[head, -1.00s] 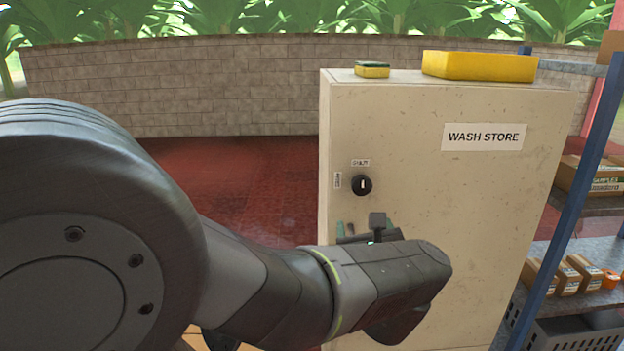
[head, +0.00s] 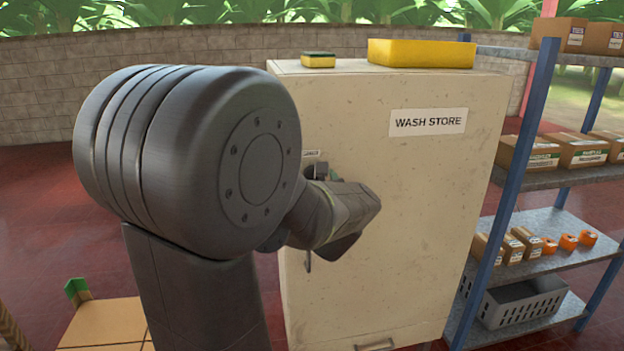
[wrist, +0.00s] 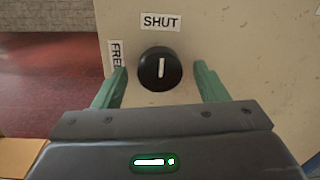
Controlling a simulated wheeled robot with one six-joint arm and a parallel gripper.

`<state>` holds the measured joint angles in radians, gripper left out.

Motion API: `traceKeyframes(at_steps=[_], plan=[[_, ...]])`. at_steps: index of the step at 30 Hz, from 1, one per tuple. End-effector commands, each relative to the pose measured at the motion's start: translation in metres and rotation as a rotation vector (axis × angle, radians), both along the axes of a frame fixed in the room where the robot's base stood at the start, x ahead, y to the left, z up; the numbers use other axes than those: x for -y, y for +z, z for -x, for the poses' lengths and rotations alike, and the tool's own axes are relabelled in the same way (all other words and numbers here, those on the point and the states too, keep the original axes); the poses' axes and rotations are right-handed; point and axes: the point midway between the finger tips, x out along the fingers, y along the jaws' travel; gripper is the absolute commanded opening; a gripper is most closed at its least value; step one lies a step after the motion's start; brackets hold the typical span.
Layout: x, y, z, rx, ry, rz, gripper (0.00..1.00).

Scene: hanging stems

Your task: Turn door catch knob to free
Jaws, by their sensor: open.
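The door catch knob (wrist: 160,69) is a round black knob with a white line that stands upright, pointing at the SHUT label (wrist: 161,22) above it. The FREE label (wrist: 115,56) is to its left, turned sideways. My gripper (wrist: 160,78) is open in the wrist view, with one green finger on each side of the knob and gaps between.
A yellow box (head: 422,54) and a small sponge (head: 319,60) lie on the cabinet top. A blue-framed shelf (head: 525,150) with cartons and a grey crate (head: 522,300) stands close on the right.

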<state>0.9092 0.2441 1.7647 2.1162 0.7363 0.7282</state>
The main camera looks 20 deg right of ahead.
Motion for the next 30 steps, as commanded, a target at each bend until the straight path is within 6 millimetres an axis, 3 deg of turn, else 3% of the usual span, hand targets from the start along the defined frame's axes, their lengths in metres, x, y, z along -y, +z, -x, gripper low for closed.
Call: traceKeyframes(at_steps=[12,19,30], plan=[[0.0022,-0.0004,-0.0082,-0.001,0.0,0.001,0.66],[0.0022,-0.0003,-0.008,-0.001,0.0,0.0,0.22],[0.0022,-0.0037,-0.0081,-0.013,0.001,0.056,0.22]])
